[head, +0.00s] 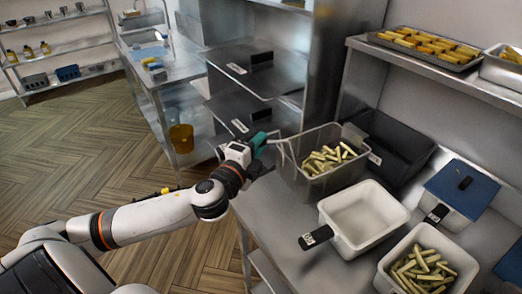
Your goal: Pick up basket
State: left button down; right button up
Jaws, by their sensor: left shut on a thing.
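The basket (313,188) is a grey, see-through-looking container with cut fries (328,158) in it, at the middle of the head view, at the left edge of the steel counter. My left gripper (272,143) reaches in from the left and is shut at the basket's left side, on what appears to be its handle. The fingers partly hide the grip. I cannot tell whether the basket rests on the counter or is slightly raised. My right gripper is not in view.
A black container (395,138) sits close behind the basket. An empty white container (362,213), a blue-lidded one (462,190) and another with fries (418,268) stand to the right. A shelf (440,72) with a food tray (425,45) overhangs. The floor (80,150) at left is open.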

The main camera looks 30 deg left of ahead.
pick_arm(q)
jog(key=shift+r, duration=0.9)
jog(key=shift+s+a+f+b, duration=0.1)
jog(key=shift+s+a+b, duration=0.15)
jog(key=shift+s, duration=0.15)
jog(key=shift+s+a+f+b, duration=0.1)
jog(key=shift+s+a+b, duration=0.1)
jog(key=shift+s, duration=0.2)
jog(key=s+a+p, duration=0.1)
jog(key=s+a, duration=0.2)
jog(key=s, duration=0.4)
jog(key=s+a+p, duration=0.1)
jog(key=s+a, duration=0.2)
jog(key=s, duration=0.5)
jog(key=shift+r, duration=0.15)
